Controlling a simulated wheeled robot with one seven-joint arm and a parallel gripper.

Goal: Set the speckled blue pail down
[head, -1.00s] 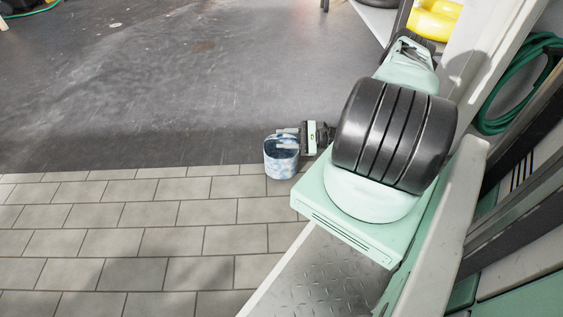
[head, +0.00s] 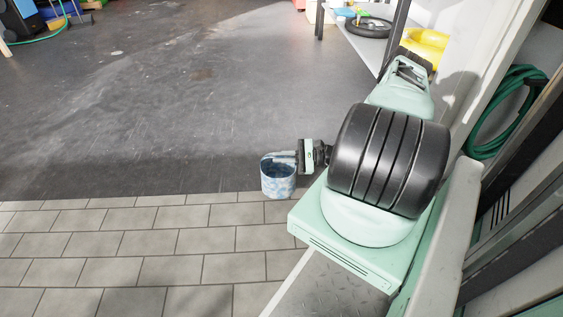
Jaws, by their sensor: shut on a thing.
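The speckled blue pail (head: 278,184) is a small white-and-blue mottled bucket with an open top. It is upright near the middle of the head view, over the line where dark floor meets grey tiles. My gripper (head: 294,157) comes from the right and is shut on the pail at its rim. The fingertips are small and partly hidden at the rim. I cannot tell whether the pail's base touches the floor.
Grey paving tiles (head: 150,255) fill the lower left and dark floor (head: 160,120) lies beyond, both clear. A shelf or bench with a black ring (head: 366,26) and a yellow object (head: 428,52) stands at the upper right. A coiled green hose (head: 505,110) hangs at the right.

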